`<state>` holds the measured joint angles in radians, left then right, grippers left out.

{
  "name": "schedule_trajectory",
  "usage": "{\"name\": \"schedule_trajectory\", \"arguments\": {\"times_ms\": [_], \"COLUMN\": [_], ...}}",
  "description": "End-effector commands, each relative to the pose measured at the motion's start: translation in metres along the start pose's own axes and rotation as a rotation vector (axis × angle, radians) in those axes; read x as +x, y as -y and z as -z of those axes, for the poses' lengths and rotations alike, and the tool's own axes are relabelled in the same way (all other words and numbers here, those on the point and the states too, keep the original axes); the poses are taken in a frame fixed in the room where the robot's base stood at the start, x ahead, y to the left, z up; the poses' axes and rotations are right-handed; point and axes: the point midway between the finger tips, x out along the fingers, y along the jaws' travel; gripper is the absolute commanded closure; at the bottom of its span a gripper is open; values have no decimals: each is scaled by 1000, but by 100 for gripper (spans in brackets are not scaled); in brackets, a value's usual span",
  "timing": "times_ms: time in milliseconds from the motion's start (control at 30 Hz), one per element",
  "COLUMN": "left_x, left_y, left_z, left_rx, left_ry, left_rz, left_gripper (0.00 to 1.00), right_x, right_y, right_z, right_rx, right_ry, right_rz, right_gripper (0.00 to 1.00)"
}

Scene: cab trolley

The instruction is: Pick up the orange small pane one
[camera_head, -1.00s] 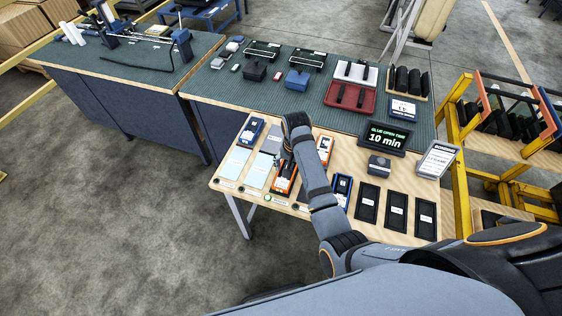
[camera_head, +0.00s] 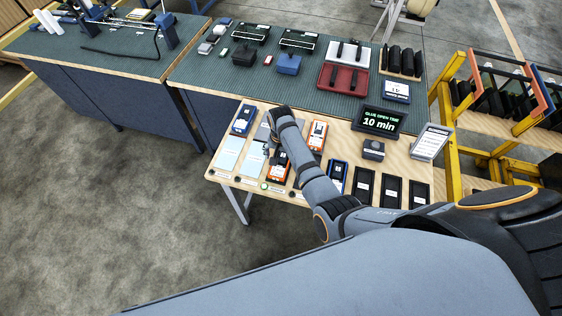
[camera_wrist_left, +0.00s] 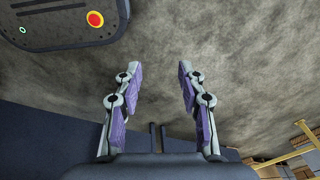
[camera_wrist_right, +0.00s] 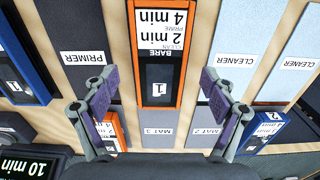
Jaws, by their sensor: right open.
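An orange-framed piece (camera_wrist_right: 175,95) with a black middle marked 1 lies centred in the right wrist view; its white card reads BARE, 2 min, 4 min. In the head view an orange piece (camera_head: 277,172) lies on the wooden table, partly hidden by my right arm. A second orange piece (camera_head: 317,136) lies farther back; in the right wrist view an orange piece (camera_wrist_right: 115,130) shows behind the left finger. My right gripper (camera_wrist_right: 158,82) is open and empty above the centred piece, one finger to each side. My left gripper (camera_wrist_left: 157,88) is open and empty, away from the table.
A timer sign (camera_head: 378,121) and a label stand (camera_head: 431,141) stand at the right.

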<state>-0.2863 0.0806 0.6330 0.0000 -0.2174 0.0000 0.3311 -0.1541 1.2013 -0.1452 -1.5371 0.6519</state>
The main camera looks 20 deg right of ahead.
Motion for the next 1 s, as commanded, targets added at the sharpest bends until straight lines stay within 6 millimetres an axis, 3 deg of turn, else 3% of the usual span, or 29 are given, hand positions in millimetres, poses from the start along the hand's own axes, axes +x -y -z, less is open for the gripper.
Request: {"name": "schedule_trajectory", "arguments": {"times_ms": [133, 367, 833, 1000], "left_x": [-1, -1, -1, -1], "left_y": [0, -1, -1, -1], "left_z": [-9, -22, -20, -19], "left_rx": [0, 1, 1, 1], "left_ry": [15, 35, 31, 29], "left_rz": [0, -1, -1, -1], "left_gripper": [60, 60, 60, 60], "right_x": [16, 17, 17, 17], "right_y": [-1, 0, -1, -1], "right_z": [0, 0, 0, 0], "right_rx": [1, 1, 1, 1], "right_ry": [1, -1, -1, -1], "right_rz": [-1, 0, 0, 0], "right_gripper": [15, 16, 80, 81]}}
